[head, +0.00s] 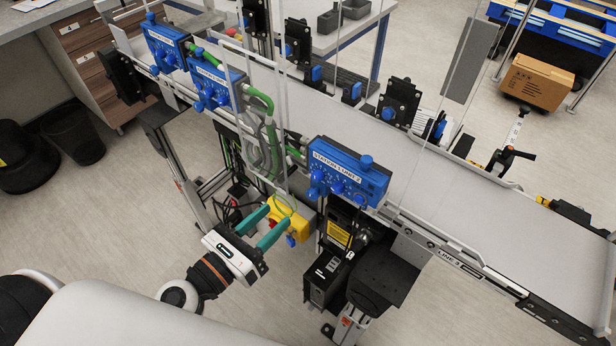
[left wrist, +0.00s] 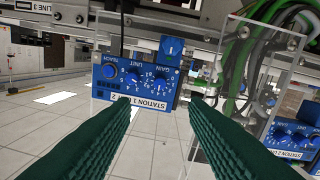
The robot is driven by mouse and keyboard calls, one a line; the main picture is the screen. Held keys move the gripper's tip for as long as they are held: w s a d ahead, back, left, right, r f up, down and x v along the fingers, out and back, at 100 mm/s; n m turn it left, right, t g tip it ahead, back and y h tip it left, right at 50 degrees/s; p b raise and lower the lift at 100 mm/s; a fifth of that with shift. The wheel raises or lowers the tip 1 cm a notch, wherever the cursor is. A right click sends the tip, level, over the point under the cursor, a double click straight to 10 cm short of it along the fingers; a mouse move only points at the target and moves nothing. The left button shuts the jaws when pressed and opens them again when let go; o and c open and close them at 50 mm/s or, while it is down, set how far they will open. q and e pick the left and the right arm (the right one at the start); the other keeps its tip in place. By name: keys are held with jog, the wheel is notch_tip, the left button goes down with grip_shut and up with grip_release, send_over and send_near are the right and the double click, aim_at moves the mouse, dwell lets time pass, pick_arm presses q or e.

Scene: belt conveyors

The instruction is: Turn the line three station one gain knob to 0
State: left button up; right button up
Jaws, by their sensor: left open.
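The station one control box (head: 345,172) is blue and mounted on the side of the line three conveyor. It also shows in the left wrist view (left wrist: 122,93), with a row of blue knobs. The gain knob (left wrist: 160,83) is the right-hand one in that row, beside the "GAIN" lettering; its exact setting is too small to read. My left gripper (head: 278,216) is open and empty, with teal fingers, below and left of the box in the head view. In the left wrist view its fingers (left wrist: 160,104) stand either side of the gain knob's direction, apart from it. My right gripper is not seen.
A yellow box (head: 297,224) with a red button is right by my left fingers in the head view. Green cables (head: 262,97) and a clear panel (left wrist: 262,85) stand beside the station. More blue control boxes (head: 213,80) sit farther along the belt (head: 470,195).

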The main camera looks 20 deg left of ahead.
aim_at(315, 179)
pick_arm(q)
jog(key=p+x, duration=0.4)
jog(key=x, duration=0.5)
jog(key=shift+w+d+r, duration=0.1)
jog(key=shift+w, duration=0.2)
jog(key=shift+x, duration=0.8)
jog(key=shift+c, duration=0.2)
grip_shut()
